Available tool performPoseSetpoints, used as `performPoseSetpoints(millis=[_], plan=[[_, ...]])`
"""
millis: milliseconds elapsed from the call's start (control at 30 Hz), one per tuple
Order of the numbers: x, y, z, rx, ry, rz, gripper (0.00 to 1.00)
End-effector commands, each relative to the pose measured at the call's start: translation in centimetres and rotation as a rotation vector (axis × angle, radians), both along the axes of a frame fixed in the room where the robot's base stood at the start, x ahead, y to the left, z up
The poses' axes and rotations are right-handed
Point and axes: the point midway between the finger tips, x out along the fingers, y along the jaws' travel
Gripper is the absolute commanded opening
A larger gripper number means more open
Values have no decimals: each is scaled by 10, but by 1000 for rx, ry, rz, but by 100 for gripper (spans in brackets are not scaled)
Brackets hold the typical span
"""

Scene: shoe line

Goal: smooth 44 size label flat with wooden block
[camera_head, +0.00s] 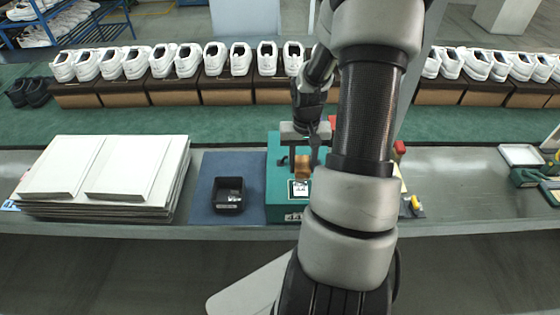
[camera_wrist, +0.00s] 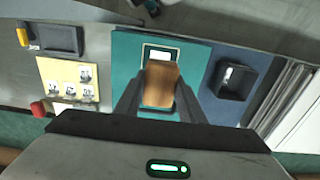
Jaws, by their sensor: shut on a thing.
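My gripper (camera_wrist: 160,100) is shut on the wooden block (camera_wrist: 160,84) and holds it over a teal box-like surface (camera_wrist: 126,62). In the head view the block (camera_head: 303,167) shows brown beneath the gripper, just behind a label (camera_head: 300,188) on the teal top. Whether the block touches the surface or the label cannot be told. A yellow sheet (camera_wrist: 68,74) beside it carries several small labels (camera_wrist: 87,75). The number 44 is too small to confirm.
A black tray (camera_head: 229,194) stands on a blue mat (camera_head: 204,205). A red button (camera_wrist: 38,109) is beside the yellow sheet. White shoes on boxes (camera_head: 214,58) line the green belt behind. Grey bench on the right is partly clear.

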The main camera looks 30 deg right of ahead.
Motion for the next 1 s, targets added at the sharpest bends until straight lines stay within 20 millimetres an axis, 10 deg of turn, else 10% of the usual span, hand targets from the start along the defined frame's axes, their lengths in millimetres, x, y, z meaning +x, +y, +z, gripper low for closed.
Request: performPoseSetpoints(millis=[1000], plan=[[-1,-3,-61,0,0,-7,18]])
